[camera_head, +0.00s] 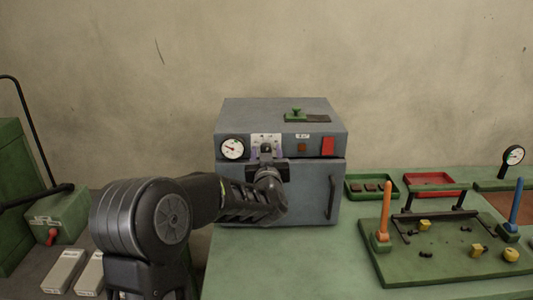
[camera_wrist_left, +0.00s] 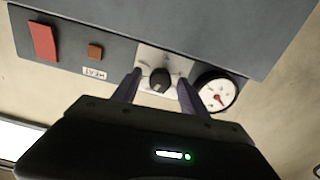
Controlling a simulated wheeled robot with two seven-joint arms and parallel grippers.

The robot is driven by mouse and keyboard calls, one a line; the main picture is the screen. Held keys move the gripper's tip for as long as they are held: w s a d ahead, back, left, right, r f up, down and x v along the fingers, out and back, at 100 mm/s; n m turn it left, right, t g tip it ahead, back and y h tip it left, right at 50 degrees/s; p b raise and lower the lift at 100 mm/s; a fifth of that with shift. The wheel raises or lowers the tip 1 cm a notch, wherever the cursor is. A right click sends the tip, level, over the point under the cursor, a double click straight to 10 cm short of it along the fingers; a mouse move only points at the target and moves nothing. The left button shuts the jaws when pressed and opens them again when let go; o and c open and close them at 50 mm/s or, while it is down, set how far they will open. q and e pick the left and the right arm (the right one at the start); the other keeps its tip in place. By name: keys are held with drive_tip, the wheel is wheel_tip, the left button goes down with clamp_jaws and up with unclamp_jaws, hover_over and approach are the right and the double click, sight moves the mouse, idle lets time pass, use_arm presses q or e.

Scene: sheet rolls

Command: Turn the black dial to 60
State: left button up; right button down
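The black dial (camera_wrist_left: 160,80) sits on a pale scale plate (camera_wrist_left: 176,63) on the front of a grey box-shaped machine (camera_head: 240,190). My left gripper (camera_head: 267,150) is in front of the dial and mostly hides it in the head view. In the left wrist view the two fingers of my left gripper (camera_wrist_left: 158,82) stand apart, one on each side of the dial, with gaps showing between fingers and dial. The scale numbers are too small to read. My right gripper is in neither view.
Beside the dial are a round gauge (camera_head: 232,148), a small brown square button (camera_head: 302,147) and a red switch (camera_head: 328,146). A handle (camera_head: 333,198) sticks out from the machine's door. Green (camera_head: 372,187) and red (camera_head: 432,183) trays and a green board (camera_head: 450,265) lie to the right.

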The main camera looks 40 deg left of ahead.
use_arm(q)
drive_tip(key=b+v, duration=0.1)
drive_tip(key=v, duration=0.6)
drive_tip(key=shift+s+d, duration=0.25)
drive_tip(key=shift+s, duration=0.05)
idle(0.6)
